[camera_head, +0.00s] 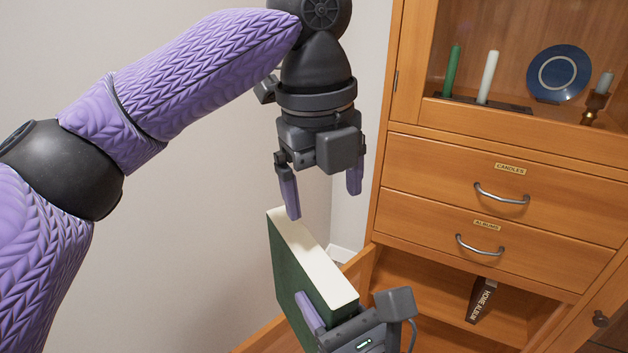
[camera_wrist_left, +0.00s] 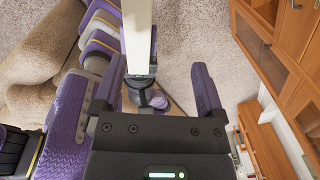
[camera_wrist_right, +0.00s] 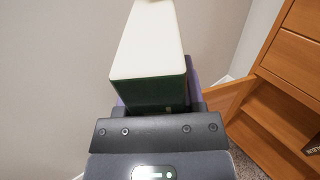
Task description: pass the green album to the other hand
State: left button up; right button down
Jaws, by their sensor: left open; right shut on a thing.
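The green album (camera_head: 291,281) has a dark green cover and a cream page edge, and it stands upright in the head view. My right gripper (camera_head: 335,318) is shut on its lower part. The album (camera_wrist_right: 150,70) rises from between the right fingers in the right wrist view. My left gripper (camera_head: 322,190) is open and points down just above the album's top edge, with its fingers apart. In the left wrist view the album's pale edge (camera_wrist_left: 138,35) shows between the open fingers (camera_wrist_left: 160,95). I see no left finger closed on it.
A wooden cabinet (camera_head: 500,150) stands at the right, with two labelled drawers and an open lower compartment holding a dark home album (camera_head: 481,301). Candles and a blue plate (camera_head: 558,74) sit behind its upper opening. Bare wall lies at the left.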

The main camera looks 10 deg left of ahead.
aim_at(316, 265)
pick_arm(q)
jog(key=shift+s+a+f+g+y, duration=0.1)
jog(key=shift+s+a+g+y, duration=0.2)
jog(key=shift+s+a+y, duration=0.25)
notch_tip(316, 265, down, 11)
jog(key=shift+d, duration=0.1)
jog(key=shift+w, duration=0.1)
jog(key=c, duration=1.2)
jog(key=shift+d, duration=0.1)
grip_shut()
